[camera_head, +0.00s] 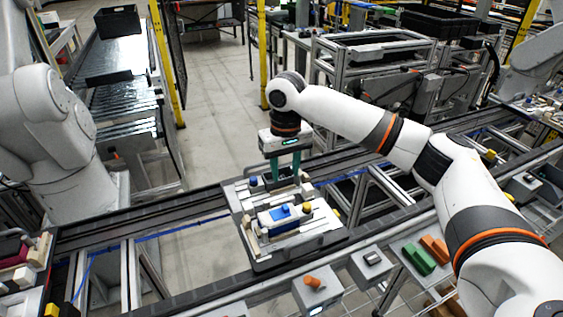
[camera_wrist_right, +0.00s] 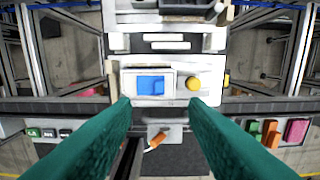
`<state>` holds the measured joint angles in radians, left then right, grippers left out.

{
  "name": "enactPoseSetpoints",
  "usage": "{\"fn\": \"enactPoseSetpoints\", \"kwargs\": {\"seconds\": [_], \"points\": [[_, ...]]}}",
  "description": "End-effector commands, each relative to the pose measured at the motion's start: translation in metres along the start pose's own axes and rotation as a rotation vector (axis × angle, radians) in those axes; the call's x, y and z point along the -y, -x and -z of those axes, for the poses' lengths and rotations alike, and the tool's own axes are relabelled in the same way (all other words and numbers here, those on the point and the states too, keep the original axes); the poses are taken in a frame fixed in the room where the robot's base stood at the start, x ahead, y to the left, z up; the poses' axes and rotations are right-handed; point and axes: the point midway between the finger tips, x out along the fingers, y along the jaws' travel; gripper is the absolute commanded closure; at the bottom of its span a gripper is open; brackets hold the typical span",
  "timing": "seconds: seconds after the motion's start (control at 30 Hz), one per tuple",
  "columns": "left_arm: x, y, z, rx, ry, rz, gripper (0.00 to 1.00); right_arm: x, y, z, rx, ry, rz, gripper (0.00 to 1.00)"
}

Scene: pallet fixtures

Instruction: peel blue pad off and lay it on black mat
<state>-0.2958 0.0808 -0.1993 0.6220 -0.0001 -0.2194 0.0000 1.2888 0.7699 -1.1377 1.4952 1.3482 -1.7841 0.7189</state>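The pad shows as a blue rectangle (camera_wrist_right: 151,85) in the right wrist view, left of a yellow knob (camera_wrist_right: 194,83). My right gripper (camera_head: 285,178) points down over the far part of the pallet, behind the pad in the head view. Its teal fingers are spread apart, with nothing between them, in the right wrist view (camera_wrist_right: 158,102). My left gripper is out of view. I cannot make out the black mat for certain.
The pallet sits on a rail conveyor (camera_head: 155,217) crossing the view. On the near side are an orange knob on a grey box (camera_head: 318,294), green blocks (camera_head: 418,258) and orange blocks (camera_head: 436,249). A black bin (camera_head: 118,21) stands at the back left.

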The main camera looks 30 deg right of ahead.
Motion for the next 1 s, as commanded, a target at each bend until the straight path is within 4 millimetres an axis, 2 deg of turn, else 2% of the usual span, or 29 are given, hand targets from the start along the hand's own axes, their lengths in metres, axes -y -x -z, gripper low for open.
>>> {"fn": "enactPoseSetpoints", "kwargs": {"seconds": [0.2, 0.53, 0.73, 1.0], "points": [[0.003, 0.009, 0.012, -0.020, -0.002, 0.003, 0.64, 0.000, -0.037, 0.001, -0.006, 0.001, 0.003, 0.60], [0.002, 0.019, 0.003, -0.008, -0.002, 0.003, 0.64, -0.001, -0.094, 0.001, -0.002, 0.003, 0.002, 0.60], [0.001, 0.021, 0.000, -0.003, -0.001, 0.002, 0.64, 0.000, -0.111, 0.001, -0.001, 0.004, 0.001, 0.60], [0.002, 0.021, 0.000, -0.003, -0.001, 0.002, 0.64, -0.001, -0.113, 0.001, 0.001, 0.005, 0.001, 0.60]]}}
